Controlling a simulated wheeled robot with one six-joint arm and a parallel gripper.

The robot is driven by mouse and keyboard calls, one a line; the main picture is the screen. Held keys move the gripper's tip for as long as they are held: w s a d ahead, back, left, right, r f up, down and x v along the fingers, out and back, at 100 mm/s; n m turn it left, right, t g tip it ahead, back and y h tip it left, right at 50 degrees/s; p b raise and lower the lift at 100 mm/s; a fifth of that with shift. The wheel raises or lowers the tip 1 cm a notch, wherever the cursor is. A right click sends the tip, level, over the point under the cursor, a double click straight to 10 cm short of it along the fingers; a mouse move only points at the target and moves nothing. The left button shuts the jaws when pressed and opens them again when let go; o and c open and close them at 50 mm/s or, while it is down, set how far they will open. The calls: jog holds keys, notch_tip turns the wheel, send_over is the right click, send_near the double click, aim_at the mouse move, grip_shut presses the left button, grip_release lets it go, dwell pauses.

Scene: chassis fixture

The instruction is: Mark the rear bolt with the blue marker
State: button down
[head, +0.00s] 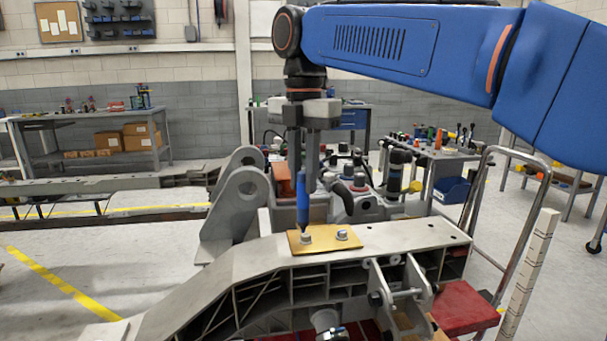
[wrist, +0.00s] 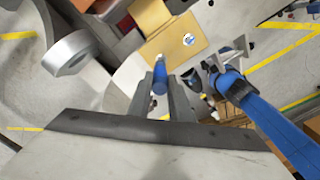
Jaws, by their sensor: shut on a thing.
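My gripper (head: 303,180) is shut on the blue marker (head: 302,203), which hangs upright with its dark tip down. The tip is at the left bolt (head: 306,238) on a gold plate (head: 323,248); I cannot tell whether it touches. A second bolt (head: 342,235) stands to the right on the same plate, clear of the marker. In the wrist view the marker (wrist: 160,82) sits between the two fingers, in front of the plate (wrist: 165,22). One bolt (wrist: 189,39) shows there; the other is hidden.
The plate lies on a grey chassis beam (head: 400,238) with an upright lug (head: 248,185) at left. A metal handrail (head: 520,220) and a striped post (head: 528,270) stand at right. Benches with tools and bottles are behind. Open floor (head: 40,290) lies at left.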

jog(key=shift+f, duration=0.25)
jog(key=shift+w+d, duration=0.15)
jog(key=shift+d, duration=0.35)
dwell(0.7)
jog(key=shift+a+f, duration=0.15)
jog(key=shift+a, duration=0.35)
dwell(0.6)
jog(key=shift+r, duration=3.05)
